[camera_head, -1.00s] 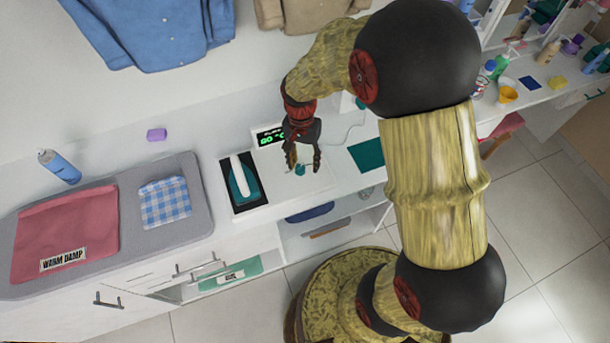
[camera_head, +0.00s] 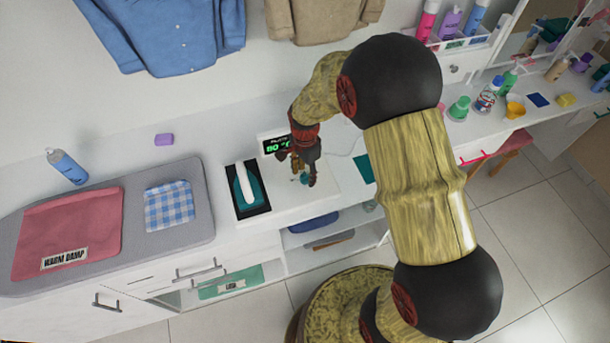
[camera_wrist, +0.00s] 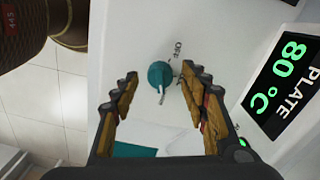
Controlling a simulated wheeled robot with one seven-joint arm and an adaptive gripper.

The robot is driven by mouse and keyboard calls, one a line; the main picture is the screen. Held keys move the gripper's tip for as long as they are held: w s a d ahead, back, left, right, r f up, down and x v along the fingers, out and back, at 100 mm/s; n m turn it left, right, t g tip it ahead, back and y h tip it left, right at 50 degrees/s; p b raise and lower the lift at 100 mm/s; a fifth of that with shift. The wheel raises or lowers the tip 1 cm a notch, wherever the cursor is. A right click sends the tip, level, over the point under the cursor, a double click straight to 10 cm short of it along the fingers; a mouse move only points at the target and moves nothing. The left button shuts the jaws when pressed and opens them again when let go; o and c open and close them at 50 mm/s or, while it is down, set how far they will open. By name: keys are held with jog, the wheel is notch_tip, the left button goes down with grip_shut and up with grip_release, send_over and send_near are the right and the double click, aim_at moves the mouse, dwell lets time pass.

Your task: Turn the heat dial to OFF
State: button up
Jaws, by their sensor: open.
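My gripper (camera_wrist: 158,82) is open, with one finger on each side of the dial in the wrist view. The right fingertip appears close to the dial; I cannot tell whether it touches.
A teal iron (camera_head: 245,190) rests on a black plate left of the dial. A grey ironing board (camera_head: 135,195) with a pink cloth (camera_head: 68,232) and a checked cloth (camera_head: 169,205) lies further left. A teal mat (camera_head: 364,168) lies to the right.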

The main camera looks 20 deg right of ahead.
jog(key=shift+f, duration=0.4)
jog(key=c, duration=1.2)
grip_shut()
